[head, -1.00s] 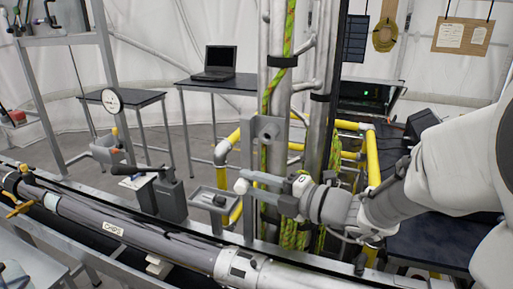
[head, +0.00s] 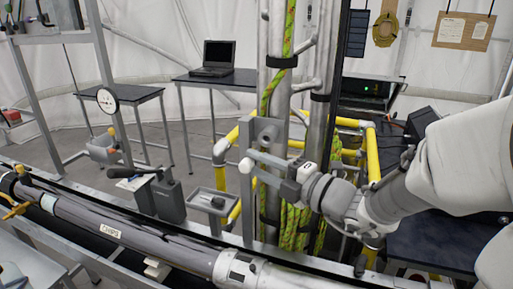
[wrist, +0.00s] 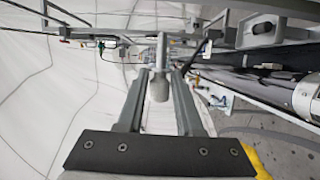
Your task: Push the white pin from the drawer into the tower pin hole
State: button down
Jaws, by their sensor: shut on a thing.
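The white pin (head: 246,165) sits at the tips of my gripper (head: 258,166), its pale round end showing at the left. In the wrist view the pin (wrist: 159,86) stands between the two long fingers of my gripper (wrist: 159,74), which are shut on it. The grey tower plate (head: 268,131) is fixed to the tower just above and behind the fingers, with a dark round spot that looks like the pin hole. The pin looks outside the hole; the depth gap is unclear. The small drawer (head: 209,193) is open below left, with a dark item in it.
Yellow rails (head: 221,150) and the upright tower tubes (head: 319,140) with green ropes stand close by. A long grey tube (head: 140,240) crosses the front. A grey box with a lever (head: 169,197) stands left of the drawer.

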jog(key=shift+w+d+p, duration=0.2)
jog(key=shift+w+d, duration=0.05)
jog(key=shift+w, duration=0.4)
jog(key=shift+w+d+p, duration=0.15)
jog(key=shift+w+d, duration=0.05)
jog(key=shift+w, duration=0.5)
jog(key=shift+w+d+p, duration=0.2)
jog(key=shift+w+d, duration=0.05)
jog(key=shift+w, duration=0.4)
jog(key=shift+p, duration=1.15)
jog(key=shift+w+d+p, duration=0.3)
jog(key=shift+w+p, duration=0.05)
jog(key=shift+w, duration=0.5)
jog(key=shift+w+d+p, duration=0.35)
jog(key=shift+w, duration=0.5)
jog(key=shift+w+d+p, duration=0.3)
jog(key=shift+w+p, duration=0.05)
jog(key=shift+w, duration=0.5)
dwell(0.3)
jog(key=shift+c, duration=2.4)
grip_release()
jog(key=shift+w+r, duration=0.1)
jog(key=shift+r, duration=0.05)
jog(key=b+v, duration=0.1)
jog(key=v, duration=1.6)
jog(key=shift+d, duration=0.2)
